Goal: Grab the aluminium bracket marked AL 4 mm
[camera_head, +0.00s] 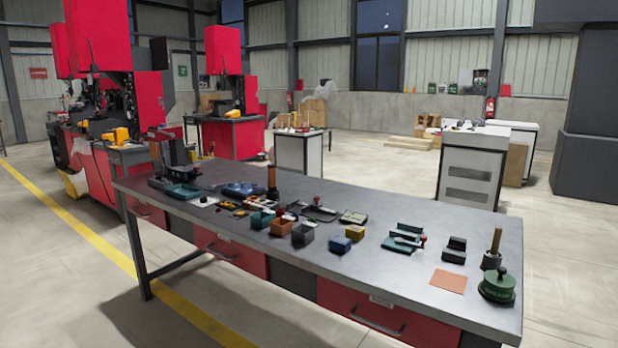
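A long dark metal workbench (385,275) runs from the left to the lower right. Many small parts and bins lie on it. No aluminium bracket and no AL 4 mm marking can be made out at this distance. Small flat items near a yellow piece (230,205) on the left half are too small to identify. Neither of my grippers shows in the view.
Small bins stand mid-bench, among them a blue bin (340,245) and a dark grey bin (303,235). An orange-brown sheet (449,281) and a green round device (497,286) sit at the right end. Red machines (230,90) stand behind.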

